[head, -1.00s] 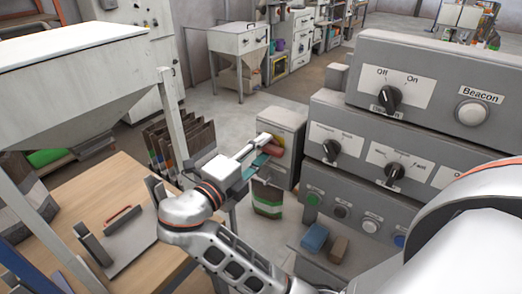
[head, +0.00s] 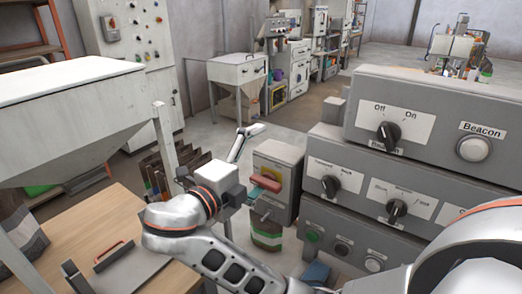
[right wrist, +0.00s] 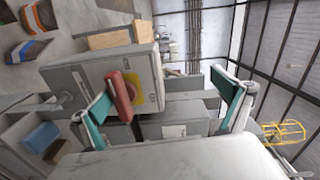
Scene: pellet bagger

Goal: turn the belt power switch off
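The belt power switch appears to be the red handle (head: 265,183) on a yellow plate (head: 268,170), on the front of a grey box (head: 283,158) in the head view. The handle lies roughly crosswise, slightly tilted. In the right wrist view the red handle (right wrist: 122,95) stands between my fingers, much closer to the left-hand teal finger. My right gripper (head: 260,168) is spread wide and holds nothing. Whether a finger touches the handle I cannot tell. My left gripper is not in view.
A grey control panel (head: 420,110) with black knobs and buttons stands right of the box. A wooden table (head: 120,215) with a metal plate and handle is at left, under a white hopper (head: 60,100). A bag (head: 266,232) stands below the switch box.

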